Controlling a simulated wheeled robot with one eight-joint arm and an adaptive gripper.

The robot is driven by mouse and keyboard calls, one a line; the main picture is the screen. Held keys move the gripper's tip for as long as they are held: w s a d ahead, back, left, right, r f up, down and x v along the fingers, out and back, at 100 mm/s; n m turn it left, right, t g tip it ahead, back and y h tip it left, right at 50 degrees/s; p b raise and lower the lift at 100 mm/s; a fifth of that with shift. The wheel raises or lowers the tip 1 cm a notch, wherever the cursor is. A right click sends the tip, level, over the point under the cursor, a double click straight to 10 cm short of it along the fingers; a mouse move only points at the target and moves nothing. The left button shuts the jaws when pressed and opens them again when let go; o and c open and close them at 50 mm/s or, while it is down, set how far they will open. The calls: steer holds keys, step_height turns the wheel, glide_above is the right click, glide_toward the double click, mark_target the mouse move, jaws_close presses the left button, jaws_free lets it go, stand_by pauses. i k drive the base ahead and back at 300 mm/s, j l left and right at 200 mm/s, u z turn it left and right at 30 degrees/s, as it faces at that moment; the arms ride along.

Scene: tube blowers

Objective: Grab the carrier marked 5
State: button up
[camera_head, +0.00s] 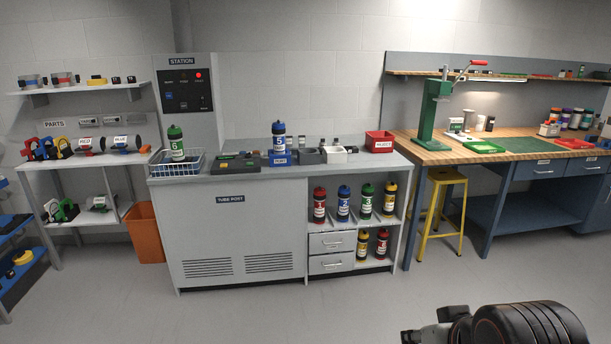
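The grey counter (232,176) carries a dark panel, small boxes and a red bin (379,141). An orange bin (146,232) stands at its left, a yellow stool (445,207) at its right by the workbench. The floor before the counter is clear.

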mark_target(277, 132)
steer(key=i+j+z, duration=0.1)
steer(key=i+z, duration=0.35)
steer(key=i, duration=1.75)
steer(key=i+l+u, duration=0.15)
steer(key=i+u, duration=0.15)
steer(key=i, duration=0.2)
steer(key=i+l+u, duration=0.25)
steer(key=i, duration=0.2)
steer(key=i+l+u, duration=0.3)
steer(key=i, duration=0.15)
